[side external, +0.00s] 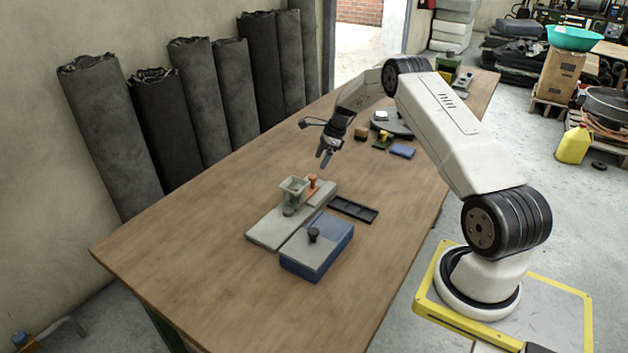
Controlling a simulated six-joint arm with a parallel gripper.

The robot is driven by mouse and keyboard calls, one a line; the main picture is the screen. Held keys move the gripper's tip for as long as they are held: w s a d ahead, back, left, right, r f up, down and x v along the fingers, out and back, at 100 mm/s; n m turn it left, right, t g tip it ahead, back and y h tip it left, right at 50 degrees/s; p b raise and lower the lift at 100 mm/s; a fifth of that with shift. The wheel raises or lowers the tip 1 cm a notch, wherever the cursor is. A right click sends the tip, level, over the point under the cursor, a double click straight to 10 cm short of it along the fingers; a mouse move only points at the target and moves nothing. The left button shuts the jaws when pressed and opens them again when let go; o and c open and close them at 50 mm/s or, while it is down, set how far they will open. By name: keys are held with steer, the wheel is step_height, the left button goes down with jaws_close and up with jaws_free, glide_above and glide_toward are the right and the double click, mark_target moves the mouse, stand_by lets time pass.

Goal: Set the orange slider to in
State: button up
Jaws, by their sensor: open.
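The orange slider (312,182) stands upright at the back right part of a flat grey base (266,232) on the wooden table. A small grey hopper-like box (293,187) sits beside it on the left. My gripper (325,159) hangs above and slightly right of the orange slider in the picture, fingers pointing down. Its fingers are apart with nothing between them. It does not touch the slider. The slider's exact position along its track is too small to tell.
A blue box with a grey top and black knob (314,236) stands in front of the base. A black tray (353,209) lies to the right. Small blocks (402,151) and a round grey disc (391,125) lie further back. The table's left front is clear.

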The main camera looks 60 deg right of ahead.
mark_target(313, 176)
steer(key=shift+x, duration=3.15)
jaws_close()
